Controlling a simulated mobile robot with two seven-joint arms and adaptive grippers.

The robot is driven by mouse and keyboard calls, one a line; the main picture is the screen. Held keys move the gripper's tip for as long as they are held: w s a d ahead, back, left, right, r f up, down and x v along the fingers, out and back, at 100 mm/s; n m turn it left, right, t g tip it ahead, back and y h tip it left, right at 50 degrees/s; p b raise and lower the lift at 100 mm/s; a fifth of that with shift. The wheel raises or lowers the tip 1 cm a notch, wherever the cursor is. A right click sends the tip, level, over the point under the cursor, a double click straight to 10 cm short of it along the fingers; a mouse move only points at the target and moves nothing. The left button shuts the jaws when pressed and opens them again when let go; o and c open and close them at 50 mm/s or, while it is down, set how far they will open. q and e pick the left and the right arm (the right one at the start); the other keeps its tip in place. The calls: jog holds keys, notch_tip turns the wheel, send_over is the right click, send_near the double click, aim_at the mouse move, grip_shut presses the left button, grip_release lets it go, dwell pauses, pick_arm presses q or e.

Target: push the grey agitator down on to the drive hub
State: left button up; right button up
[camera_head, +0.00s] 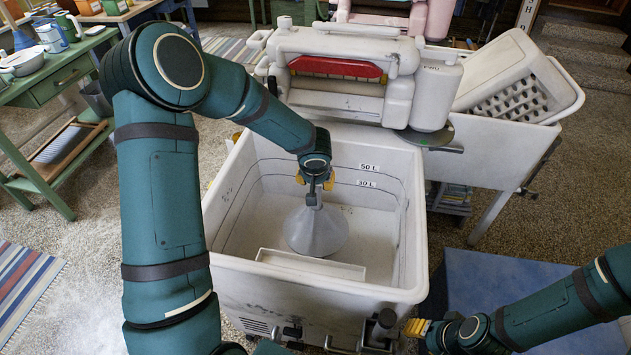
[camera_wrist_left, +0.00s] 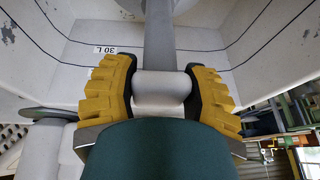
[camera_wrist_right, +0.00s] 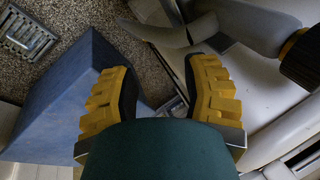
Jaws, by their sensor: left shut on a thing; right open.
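The grey agitator (camera_head: 316,232) is a cone with a post on top. It stands upright inside the white washer tub (camera_head: 415,235), near the middle of its floor. My left gripper (camera_head: 314,183) is over the tub, shut on the top of the agitator's post. In the left wrist view the yellow fingers (camera_wrist_left: 161,88) sit on both sides of the grey post (camera_wrist_left: 160,45). The drive hub is hidden under the cone, and I cannot tell how the cone sits on it. My right gripper (camera_head: 415,328) is open and empty, outside the tub's front right corner; its fingers also show in the right wrist view (camera_wrist_right: 160,88).
A wringer with a red bar (camera_head: 335,67) stands behind the tub. A low white ledge (camera_head: 310,264) lies inside the tub's front.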

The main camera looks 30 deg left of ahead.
pick_arm(q)
jog(key=shift+f+b, duration=0.85)
jog(key=shift+f, duration=4)
dwell(3.2)
